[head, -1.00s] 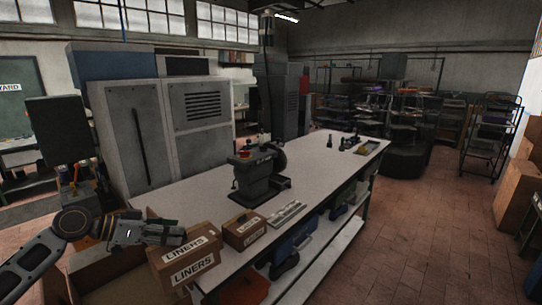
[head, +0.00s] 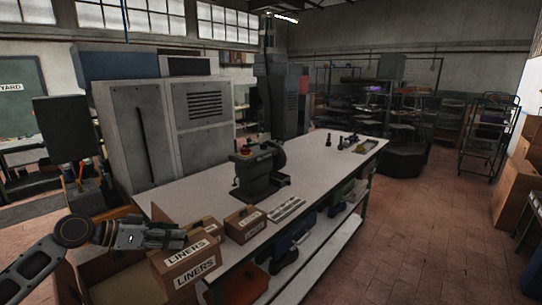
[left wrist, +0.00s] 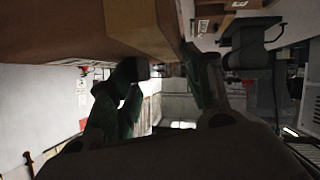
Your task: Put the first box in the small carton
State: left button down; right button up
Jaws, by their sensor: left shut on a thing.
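The near brown box (head: 187,265) with white LINERS labels is at the lower middle of the head view, at the near end of the bench. My left gripper (head: 182,239) is shut on it at its upper far edge; the exact contact is hard to see. In the left wrist view the brown cardboard (left wrist: 145,25) fills the top, at the dark fingers (left wrist: 168,80). A second box (head: 208,229) shows just behind, and a third labelled box (head: 245,223) stands on the bench to the right. An open brown carton (head: 68,285) is at the lower left. My right gripper is out of view.
The pale bench (head: 315,178) carries a dark press (head: 257,170) and a light slatted strip (head: 287,208) right of the boxes. Bins stand on the shelf below. A grey cabinet (head: 150,140) is behind the bench.

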aim_at(184, 276)
pick_arm(q)
jog(key=shift+d+f, duration=0.1)
jog(key=shift+f, duration=0.3)
jog(key=shift+s+d+f+n+t+y, duration=0.1)
jog(key=shift+s+f+n+t+y, duration=0.2)
jog(key=shift+f+n+t, duration=0.1)
jog(key=shift+s+d+f+n+t+y, duration=0.15)
jog(key=shift+f+n, duration=0.05)
jog(key=shift+f, duration=0.3)
jog(key=shift+s+d+f+n+t+y, duration=0.1)
jog(key=shift+d+f+n+t+y, duration=0.1)
jog(key=shift+f, duration=0.3)
jog(key=shift+s+d+f+n+t+y, duration=0.35)
jog(key=shift+s+f+n+t+y, duration=0.25)
jog(key=shift+f, duration=0.65)
jog(key=shift+s+d+f+n+t+y, duration=0.4)
jog(key=shift+f+n, duration=0.25)
jog(key=shift+f, duration=0.65)
jog(key=shift+s+d+f+n+t+y, duration=0.35)
jog(key=shift+f+n+y, duration=0.25)
jog(key=shift+f, duration=0.65)
jog(key=s+d+f+n+y, duration=0.1)
jog(key=s+f+n+y, duration=0.1)
jog(key=f, duration=0.3)
jog(key=s+d+f+n+t+y, duration=0.1)
jog(key=s+d+f+n+y, duration=0.1)
jog(key=f+n+y, duration=0.2)
jog(key=shift+f, duration=1.2)
jog(key=shift+s, duration=0.1)
jog(key=shift+f, duration=0.1)
